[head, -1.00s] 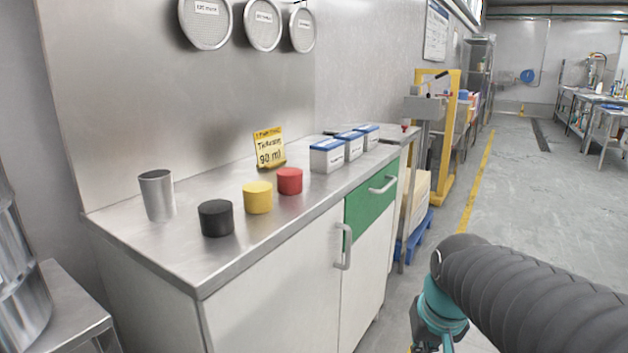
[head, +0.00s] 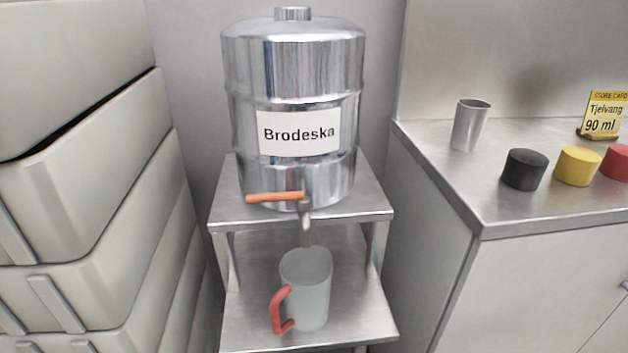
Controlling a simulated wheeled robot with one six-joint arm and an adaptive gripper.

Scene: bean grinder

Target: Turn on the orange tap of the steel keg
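The steel keg (head: 293,85) stands on the upper shelf of a steel stand, with a white label reading "Brodeska". Its tap (head: 306,222) is low on the front, with an orange lever (head: 275,197) lying sideways and pointing left. A pale grey measuring jug (head: 310,285) with a red handle (head: 281,310) stands upright on the lower shelf, below the tap spout. The spout end is above the jug's rim. My gripper does not show in this view.
The steel stand (head: 222,208) has visible side legs. Stacked grey crates (head: 80,200) are close on the left. A counter (head: 440,165) on the right holds a metal cup (head: 469,125), black (head: 525,169), yellow (head: 577,166) and red (head: 616,163) cylinders, and a yellow card (head: 603,115).

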